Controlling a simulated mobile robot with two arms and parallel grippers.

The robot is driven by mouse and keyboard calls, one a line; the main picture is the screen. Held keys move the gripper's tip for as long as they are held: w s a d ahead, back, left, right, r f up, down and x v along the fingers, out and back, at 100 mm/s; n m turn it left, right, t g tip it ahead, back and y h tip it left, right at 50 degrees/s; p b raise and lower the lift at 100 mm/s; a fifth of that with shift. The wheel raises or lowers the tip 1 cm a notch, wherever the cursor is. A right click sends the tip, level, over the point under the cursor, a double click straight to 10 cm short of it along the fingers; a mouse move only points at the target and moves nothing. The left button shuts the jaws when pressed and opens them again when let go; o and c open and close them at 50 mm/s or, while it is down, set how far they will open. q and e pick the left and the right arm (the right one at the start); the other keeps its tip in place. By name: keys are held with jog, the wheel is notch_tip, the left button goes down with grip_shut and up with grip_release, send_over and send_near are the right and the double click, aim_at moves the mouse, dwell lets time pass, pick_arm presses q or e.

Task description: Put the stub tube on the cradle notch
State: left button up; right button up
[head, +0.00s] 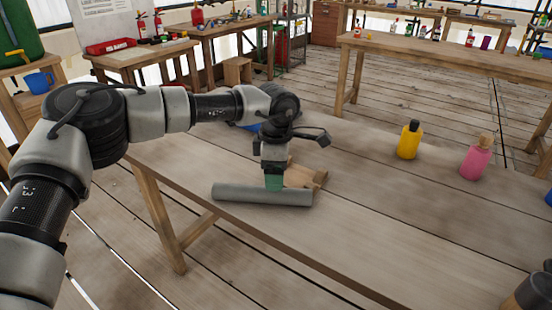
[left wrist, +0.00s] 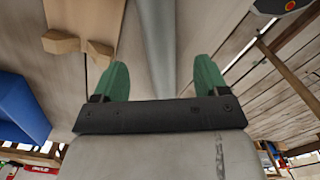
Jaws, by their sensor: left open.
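The stub tube (head: 262,195) is a plain grey cylinder lying near the front edge of the wooden table. My left gripper (head: 274,184) is over the tube, pointing down. In the left wrist view its two green fingers (left wrist: 162,68) are spread, with the tube (left wrist: 158,30) running between them and a gap on each side. The wooden cradle (head: 312,178) stands just behind the tube, partly hidden by the gripper. It also shows in the left wrist view (left wrist: 62,40), left of the fingers.
A yellow bottle (head: 409,142) and a pink bottle (head: 475,160) stand farther right on the table. A blue object (head: 247,126) lies behind my left wrist; a blue shape (left wrist: 20,108) shows in the left wrist view.

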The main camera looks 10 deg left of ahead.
aim_at(262, 195)
pick_arm(q)
notch_tip(262, 195, down, 6)
jog(key=shift+r, duration=0.2)
jog(key=shift+f, duration=0.6)
pick_arm(e)
jog(key=shift+w+r, duration=0.3)
jog(key=shift+w, duration=0.2)
pick_arm(q)
jog(key=shift+c, duration=0.3)
pick_arm(e)
jog(key=shift+s, duration=0.15)
